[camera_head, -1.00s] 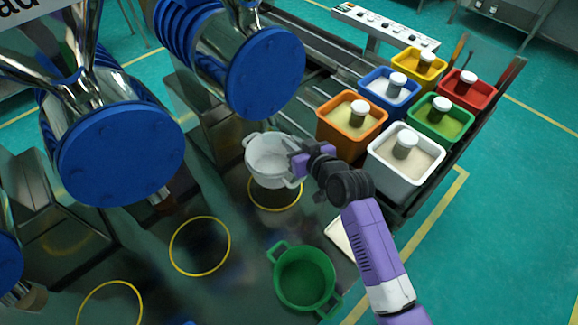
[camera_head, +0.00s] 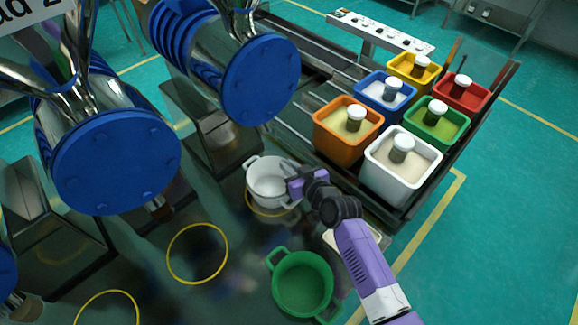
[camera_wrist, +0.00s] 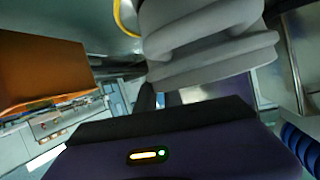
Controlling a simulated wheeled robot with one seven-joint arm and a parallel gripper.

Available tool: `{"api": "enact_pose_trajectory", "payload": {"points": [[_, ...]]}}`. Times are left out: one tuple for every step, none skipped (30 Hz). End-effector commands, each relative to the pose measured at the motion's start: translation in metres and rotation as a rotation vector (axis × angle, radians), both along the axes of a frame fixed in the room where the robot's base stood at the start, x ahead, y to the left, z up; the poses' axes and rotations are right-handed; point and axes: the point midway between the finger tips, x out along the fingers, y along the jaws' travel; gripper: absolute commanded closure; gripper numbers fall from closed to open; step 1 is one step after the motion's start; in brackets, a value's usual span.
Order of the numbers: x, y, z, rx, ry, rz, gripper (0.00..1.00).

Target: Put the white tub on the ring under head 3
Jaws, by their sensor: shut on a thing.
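The white tub (camera_head: 267,181), a round open pot with side handles, is upright at the yellow ring (camera_head: 262,211) near the rightmost blue-capped head (camera_head: 260,80). Its body covers most of that ring; only the near part of the ring shows. I cannot tell whether its base touches the surface. My gripper (camera_head: 294,185) is shut on the tub's right side, at the handle. In the wrist view the tub (camera_wrist: 208,40) fills the upper middle, and the fingertips are largely hidden.
A green tub (camera_head: 303,284) stands in front. Two more yellow rings (camera_head: 198,253) lie to the left, clear of tubs. A rack with several coloured bins, including an orange one (camera_head: 347,133) and a white one (camera_head: 401,168), stands to the right, close to my arm.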

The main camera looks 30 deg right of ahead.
Motion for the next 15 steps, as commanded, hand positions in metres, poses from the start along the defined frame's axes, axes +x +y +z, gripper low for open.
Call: {"api": "enact_pose_trajectory", "payload": {"points": [[0.0001, -0.0001, -0.0029, 0.0, -0.001, 0.0, 1.0], [-0.0001, 0.0, -0.0021, 0.0, 0.0, 0.0, 0.85], [-0.0001, -0.0001, -0.0016, 0.0, 0.0, 0.0, 0.77], [-0.0002, -0.0001, -0.0017, 0.0, 0.001, 0.0, 0.71], [-0.0002, -0.0001, -0.0016, 0.0, 0.001, 0.0, 0.67], [-0.0002, -0.0001, -0.0016, 0.0, 0.001, 0.0, 0.67], [-0.0002, -0.0001, -0.0016, 0.0, 0.001, 0.0, 0.67], [-0.0002, -0.0001, -0.0016, 0.0, 0.001, 0.0, 0.67], [-0.0003, 0.0, -0.0016, 0.0, 0.001, 0.0, 0.67], [-0.0003, 0.0, -0.0016, 0.0, 0.001, 0.0, 0.67], [-0.0002, -0.0001, -0.0016, 0.0, 0.001, 0.0, 0.67], [-0.0002, -0.0001, -0.0016, 0.0, 0.001, 0.0, 0.67], [-0.0003, 0.0, -0.0015, 0.0, 0.001, 0.0, 0.67], [-0.0002, 0.0, -0.0011, 0.0, 0.001, 0.0, 0.67], [-0.0003, 0.0, -0.0001, 0.0, 0.001, 0.0, 0.67]]}}
